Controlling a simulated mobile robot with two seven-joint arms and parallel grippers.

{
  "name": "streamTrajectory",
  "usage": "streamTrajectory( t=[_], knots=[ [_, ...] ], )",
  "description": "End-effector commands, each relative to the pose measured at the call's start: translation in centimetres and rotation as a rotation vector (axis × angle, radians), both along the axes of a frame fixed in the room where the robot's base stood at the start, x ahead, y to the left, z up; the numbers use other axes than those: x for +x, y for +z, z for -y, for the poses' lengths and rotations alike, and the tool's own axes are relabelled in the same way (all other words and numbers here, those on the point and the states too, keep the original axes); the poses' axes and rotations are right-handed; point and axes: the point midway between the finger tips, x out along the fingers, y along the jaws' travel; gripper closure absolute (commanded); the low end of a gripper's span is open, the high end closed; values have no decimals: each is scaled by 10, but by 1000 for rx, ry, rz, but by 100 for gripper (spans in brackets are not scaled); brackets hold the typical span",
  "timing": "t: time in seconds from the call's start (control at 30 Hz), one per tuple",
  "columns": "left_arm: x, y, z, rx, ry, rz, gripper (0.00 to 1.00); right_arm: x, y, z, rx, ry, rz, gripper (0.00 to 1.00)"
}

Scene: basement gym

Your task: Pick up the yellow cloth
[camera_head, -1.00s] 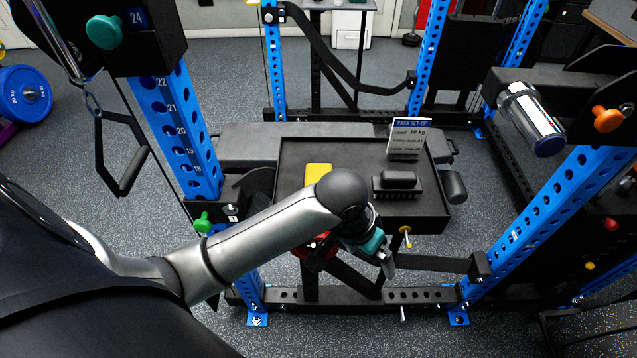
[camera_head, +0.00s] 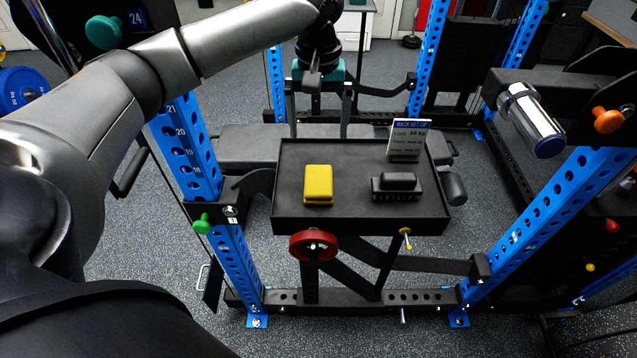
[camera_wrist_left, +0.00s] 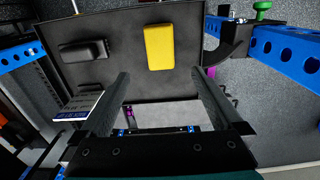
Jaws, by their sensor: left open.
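The yellow cloth (camera_head: 318,184) is a folded block lying on the left part of a black tray (camera_head: 290,218). My left gripper (camera_head: 319,128) is raised at the tray's far side, fingers pointing down, open and empty. In the left wrist view the cloth (camera_wrist_left: 159,47) lies beyond the fingertips, at the top middle. The open fingers of my left gripper (camera_wrist_left: 157,80) frame bare tray and do not touch the cloth. My right gripper is in neither view.
A black brush-like block (camera_head: 397,186) and a small sign (camera_head: 407,139) stand on the tray's right side. Blue rack posts (camera_head: 187,140) rise at both sides. The tray's middle is clear.

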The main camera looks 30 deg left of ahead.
Motion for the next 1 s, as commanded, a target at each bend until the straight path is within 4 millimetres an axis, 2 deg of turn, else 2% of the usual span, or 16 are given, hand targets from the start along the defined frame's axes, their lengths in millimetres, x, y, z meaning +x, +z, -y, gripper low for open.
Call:
streamTrajectory(
  t=[0.07,0.4,0.5,0.73,1.0],
  knots=[
    [0,-8,-2,1,8,-3,0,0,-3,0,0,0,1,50],
    [0,-78,-1,1,6,-3,0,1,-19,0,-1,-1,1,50],
    [0,-90,-1,0,5,-1,0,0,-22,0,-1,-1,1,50],
    [1,-106,-1,0,5,-1,0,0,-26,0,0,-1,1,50],
    [2,-145,-1,1,4,-1,0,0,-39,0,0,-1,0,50]
  ],
)
